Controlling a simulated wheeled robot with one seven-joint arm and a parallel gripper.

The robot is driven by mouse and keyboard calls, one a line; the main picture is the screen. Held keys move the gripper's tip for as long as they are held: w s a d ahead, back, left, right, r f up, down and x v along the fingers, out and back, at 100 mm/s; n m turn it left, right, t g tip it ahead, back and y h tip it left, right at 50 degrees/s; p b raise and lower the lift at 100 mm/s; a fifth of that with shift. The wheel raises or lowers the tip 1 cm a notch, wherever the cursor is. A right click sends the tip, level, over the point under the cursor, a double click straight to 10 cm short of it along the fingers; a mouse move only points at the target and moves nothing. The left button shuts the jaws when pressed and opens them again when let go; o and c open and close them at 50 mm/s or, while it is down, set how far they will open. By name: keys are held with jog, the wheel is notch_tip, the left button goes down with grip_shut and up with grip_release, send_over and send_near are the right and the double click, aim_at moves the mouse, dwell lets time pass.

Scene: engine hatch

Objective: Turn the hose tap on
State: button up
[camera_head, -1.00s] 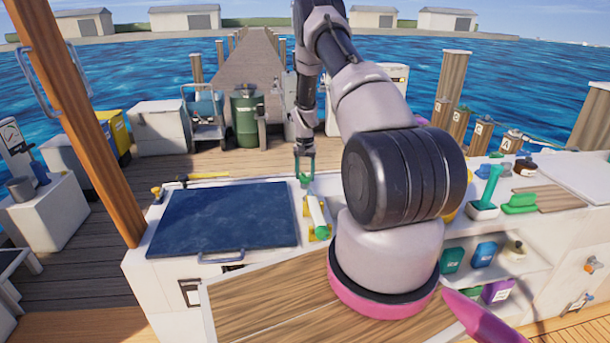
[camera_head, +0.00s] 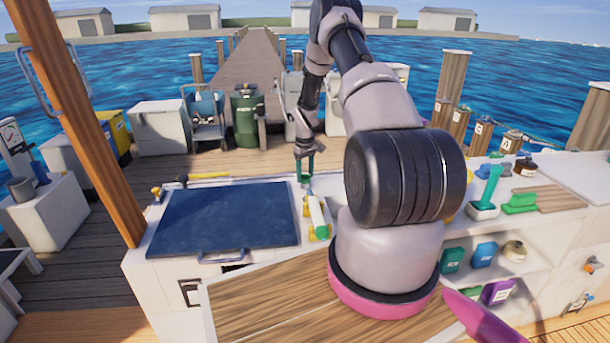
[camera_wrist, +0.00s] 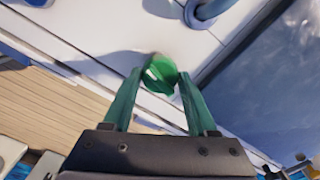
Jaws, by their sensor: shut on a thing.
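A small round green knob (camera_wrist: 158,72), which looks like the hose tap's handle, sits by the white counter surface in the wrist view. My gripper (camera_wrist: 161,78) has its green fingers closed on both sides of it. In the head view my gripper (camera_head: 304,163) points down at the counter's back edge, right of the dark blue hatch lid (camera_head: 225,215), with a bit of the green knob (camera_head: 304,178) below it. The tap's body and outlet are too small or hidden to make out.
A white and green cylinder (camera_head: 317,214) lies on yellow supports just in front of my gripper. A yellow-handled hammer (camera_head: 205,176) lies behind the lid. Bottles and brushes stand on the counter and shelves to the right.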

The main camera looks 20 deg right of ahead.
jog(key=shift+n, duration=1.3)
jog(key=o, duration=1.4)
jog(key=shift+c, duration=0.2)
notch_tip(320, 180, up, 11)
jog(key=shift+f, duration=0.1)
